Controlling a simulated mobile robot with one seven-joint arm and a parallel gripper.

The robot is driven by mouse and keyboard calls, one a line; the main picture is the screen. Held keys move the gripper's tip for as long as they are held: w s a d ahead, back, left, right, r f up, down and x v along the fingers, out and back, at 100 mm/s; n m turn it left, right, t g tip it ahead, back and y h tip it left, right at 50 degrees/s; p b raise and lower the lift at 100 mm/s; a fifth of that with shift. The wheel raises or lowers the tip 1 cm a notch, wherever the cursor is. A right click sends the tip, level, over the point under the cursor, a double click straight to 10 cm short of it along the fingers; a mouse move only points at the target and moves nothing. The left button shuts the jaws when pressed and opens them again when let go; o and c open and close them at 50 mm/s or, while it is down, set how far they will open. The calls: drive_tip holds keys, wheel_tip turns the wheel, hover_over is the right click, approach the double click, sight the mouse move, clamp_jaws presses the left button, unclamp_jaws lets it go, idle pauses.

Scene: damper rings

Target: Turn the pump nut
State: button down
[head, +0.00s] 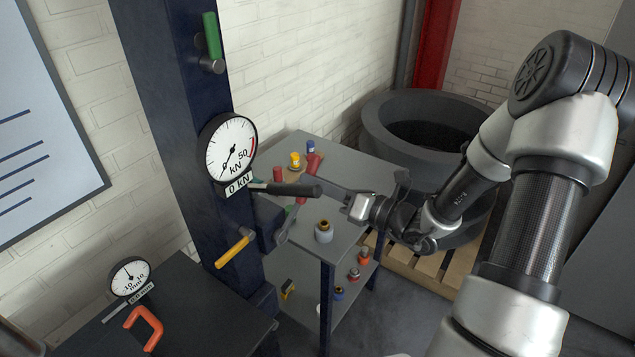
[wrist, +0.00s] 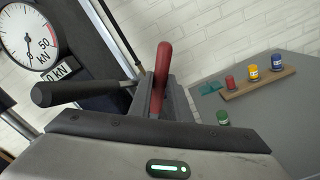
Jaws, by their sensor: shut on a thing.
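My gripper (head: 312,184) is shut on the red handle of a spanner (head: 306,205) beside the dark blue column. In the wrist view the red handle (wrist: 162,68) stands up between the fingers (wrist: 160,98). The spanner's grey head (head: 283,234) points down to the left, close to the block on the column. The pump nut is not clearly visible, so I cannot tell whether the spanner sits on it. A black-gripped lever (head: 292,188) crosses in front of the spanner; it also shows in the wrist view (wrist: 75,92).
A round gauge (head: 229,147) on the column reads near 0 kN. A yellow handle (head: 233,252) sticks out below it. The grey table (head: 350,235) behind carries small coloured pieces. A dark bench (head: 190,310) with an orange handle (head: 146,325) stands front left.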

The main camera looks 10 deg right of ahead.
drive_tip(key=shift+w+a, duration=0.15)
drive_tip(key=shift+a, duration=0.05)
drive_tip(key=shift+w+a, duration=0.2)
drive_tip(key=c, duration=1.6)
unclamp_jaws()
drive_tip(key=shift+o, duration=0.2)
drive_tip(key=c, duration=0.4)
